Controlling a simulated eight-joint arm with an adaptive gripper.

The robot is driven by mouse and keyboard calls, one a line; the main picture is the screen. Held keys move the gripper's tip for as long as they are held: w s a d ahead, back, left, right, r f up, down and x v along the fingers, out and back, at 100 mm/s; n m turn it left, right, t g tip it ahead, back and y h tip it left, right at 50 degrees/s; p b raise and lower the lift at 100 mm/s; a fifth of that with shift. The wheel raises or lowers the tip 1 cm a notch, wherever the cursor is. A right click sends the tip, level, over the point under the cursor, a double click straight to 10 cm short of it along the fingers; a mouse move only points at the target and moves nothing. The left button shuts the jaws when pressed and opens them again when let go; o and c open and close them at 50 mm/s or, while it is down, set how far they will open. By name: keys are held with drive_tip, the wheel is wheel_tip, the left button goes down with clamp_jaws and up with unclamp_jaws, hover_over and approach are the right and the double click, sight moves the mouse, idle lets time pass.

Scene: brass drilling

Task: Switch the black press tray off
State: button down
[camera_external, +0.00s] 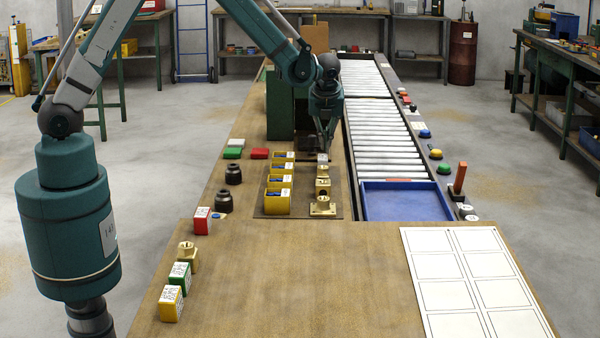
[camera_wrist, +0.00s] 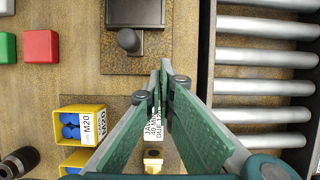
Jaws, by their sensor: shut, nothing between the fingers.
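The black press tray (camera_wrist: 136,12) shows at the top of the wrist view, cut off by the picture edge. A dark round knob (camera_wrist: 130,40) sits on its near side, over a rusty brown plate (camera_wrist: 112,60). In the outside view the tray is a small dark shape (camera_external: 306,143) beside the green press body (camera_external: 281,105), partly hidden by my arm. My gripper (camera_external: 326,150) is shut and empty, pointing down to the right of the tray. In the wrist view its fingertips (camera_wrist: 163,66) meet to the right of and below the knob, apart from it in the picture.
A labelled block (camera_wrist: 153,125) shows between my finger pads, below them. Yellow bins (camera_external: 277,201) and brass fittings (camera_external: 322,206) stand on a dark plate near me. A roller conveyor (camera_external: 375,120) with a blue tray (camera_external: 405,205) runs along the right. Red (camera_external: 260,153) and green blocks lie left.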

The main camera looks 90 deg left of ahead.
drive_tip(key=x, duration=0.2)
drive_tip(key=shift+a+f, duration=0.15)
drive_tip(key=shift+f, duration=0.15)
drive_tip(key=shift+a+f, duration=0.2)
drive_tip(key=shift+a, duration=0.8)
drive_tip(key=shift+a+b, duration=0.35)
drive_tip(key=shift+a, duration=0.7)
drive_tip(key=shift+a, duration=0.1)
drive_tip(key=a, duration=0.9)
drive_tip(key=shift+b, duration=0.4)
drive_tip(key=shift+d, duration=0.1)
